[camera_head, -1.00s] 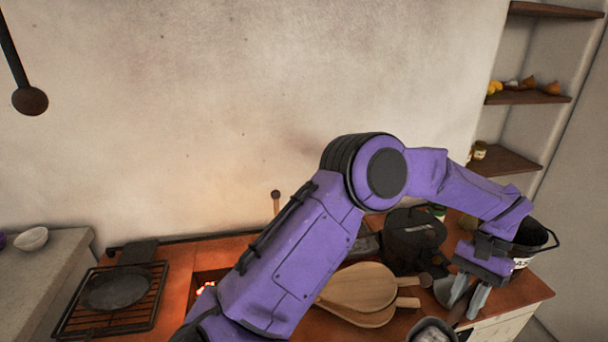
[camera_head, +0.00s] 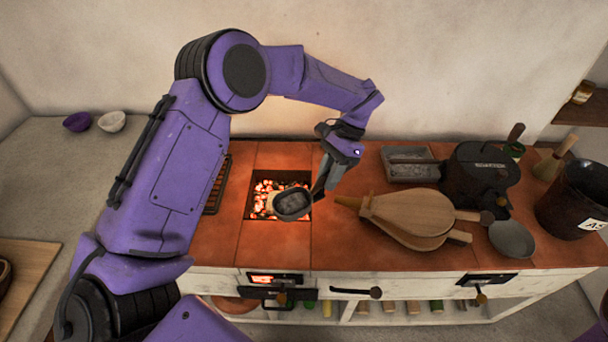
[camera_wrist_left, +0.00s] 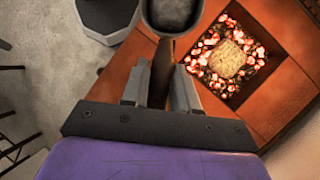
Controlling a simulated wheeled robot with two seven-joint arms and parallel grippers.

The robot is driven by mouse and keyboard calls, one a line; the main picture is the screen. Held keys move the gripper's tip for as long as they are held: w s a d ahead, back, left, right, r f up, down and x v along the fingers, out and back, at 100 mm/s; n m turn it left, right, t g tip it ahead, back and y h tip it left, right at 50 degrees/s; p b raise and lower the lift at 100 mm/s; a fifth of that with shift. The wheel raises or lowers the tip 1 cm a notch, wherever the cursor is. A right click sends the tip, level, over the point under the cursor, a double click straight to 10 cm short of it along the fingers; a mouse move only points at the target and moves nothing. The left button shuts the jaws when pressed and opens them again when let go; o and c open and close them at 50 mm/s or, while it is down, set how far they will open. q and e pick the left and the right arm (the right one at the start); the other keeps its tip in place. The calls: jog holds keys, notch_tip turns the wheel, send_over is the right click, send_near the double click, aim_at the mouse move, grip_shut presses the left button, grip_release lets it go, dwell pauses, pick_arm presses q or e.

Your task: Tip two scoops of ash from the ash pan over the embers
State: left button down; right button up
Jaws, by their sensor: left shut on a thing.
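My left gripper (camera_head: 328,180) is shut on the handle of a small metal scoop (camera_head: 292,204). The scoop is above the near right part of the square ember pit. Its bowl looks grey inside; I cannot tell how much ash it holds. The embers (camera_head: 264,187) glow red and white. A pale tan patch (camera_wrist_left: 228,59) lies in the middle of them in the left wrist view, where the scoop bowl (camera_wrist_left: 172,10) shows at the top edge. A grey rectangular pan (camera_head: 410,172), apparently the ash pan, stands at the back of the counter. My right gripper is not in view.
A black bucket (camera_head: 572,198) stands at the right end. A grill rack (camera_head: 217,185) lies left of the pit.

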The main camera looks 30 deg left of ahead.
pick_arm(q)
jog(key=a+f+m+t+y, duration=0.3)
jog(key=f+m+t+y, duration=0.25)
jog(key=m, duration=0.95)
jog(key=w+a+r+g+h+p, duration=0.1)
jog(key=a+r+h+p, duration=0.1)
jog(key=a+h, duration=0.4)
jog(key=w+a+r+g+h+p, duration=0.1)
jog(key=a+r+h+p, duration=0.1)
jog(key=a+h, duration=0.5)
jog(key=shift+w+a+r+m+g, duration=0.2)
jog(key=shift+a+r+m+g, duration=0.15)
jog(key=shift+r, duration=0.45)
